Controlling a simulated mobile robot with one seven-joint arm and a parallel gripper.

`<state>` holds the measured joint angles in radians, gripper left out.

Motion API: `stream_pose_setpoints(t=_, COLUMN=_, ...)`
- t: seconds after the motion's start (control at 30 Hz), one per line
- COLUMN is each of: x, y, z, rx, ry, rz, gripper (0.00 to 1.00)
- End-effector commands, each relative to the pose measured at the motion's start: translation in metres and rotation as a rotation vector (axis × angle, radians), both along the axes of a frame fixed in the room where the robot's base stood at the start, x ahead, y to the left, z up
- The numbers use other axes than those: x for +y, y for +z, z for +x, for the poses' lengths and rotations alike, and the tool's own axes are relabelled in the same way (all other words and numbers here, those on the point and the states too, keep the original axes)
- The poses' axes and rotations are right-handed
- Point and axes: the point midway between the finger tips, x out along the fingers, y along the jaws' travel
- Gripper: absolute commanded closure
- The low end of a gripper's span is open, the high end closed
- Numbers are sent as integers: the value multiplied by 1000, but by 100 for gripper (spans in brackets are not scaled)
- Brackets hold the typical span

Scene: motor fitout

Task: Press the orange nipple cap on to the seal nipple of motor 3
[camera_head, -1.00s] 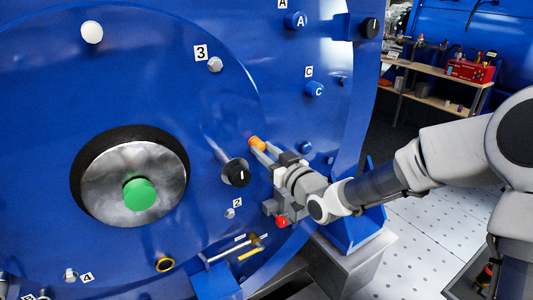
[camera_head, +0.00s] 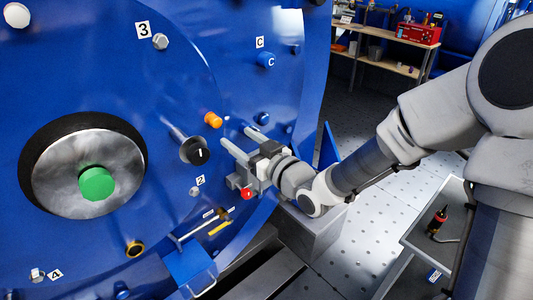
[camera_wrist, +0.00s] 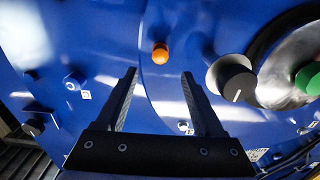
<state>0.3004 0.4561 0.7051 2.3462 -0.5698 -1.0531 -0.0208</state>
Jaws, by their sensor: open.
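The orange nipple cap (camera_head: 213,119) sits on the blue motor face, up and right of the black knob, and stands clear of my fingers. It also shows in the wrist view (camera_wrist: 160,53), beyond and between the fingertips. My gripper (camera_head: 240,141) is open and empty, a little to the right of and below the cap in the head view. The fingers also show in the wrist view (camera_wrist: 158,75). What lies under the cap is hidden.
A black knob (camera_head: 194,150) sticks out beside the cap. A silver bolt (camera_head: 160,41) is by label 3 (camera_head: 143,30). A green-centred shaft (camera_head: 96,184) lies left. A red ball (camera_head: 247,193) and a blue bracket (camera_head: 190,265) are below. A workbench (camera_head: 380,58) stands behind right.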

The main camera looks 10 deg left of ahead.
Motion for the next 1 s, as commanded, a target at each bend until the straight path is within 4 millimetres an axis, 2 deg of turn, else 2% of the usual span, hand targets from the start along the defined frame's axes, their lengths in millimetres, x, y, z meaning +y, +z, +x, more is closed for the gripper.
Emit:
stream_pose_setpoints(t=0.27, x=-54, y=2, z=-45, rx=3, ry=-4, rz=-2, gripper=30)
stream_pose_setpoints(t=0.3, x=-53, y=-3, z=-44, rx=-6, ry=-1, rz=0, gripper=30)
stream_pose_setpoints(t=1.0, x=-70, y=-1, z=-60, rx=-3, ry=1, rz=2, gripper=30)
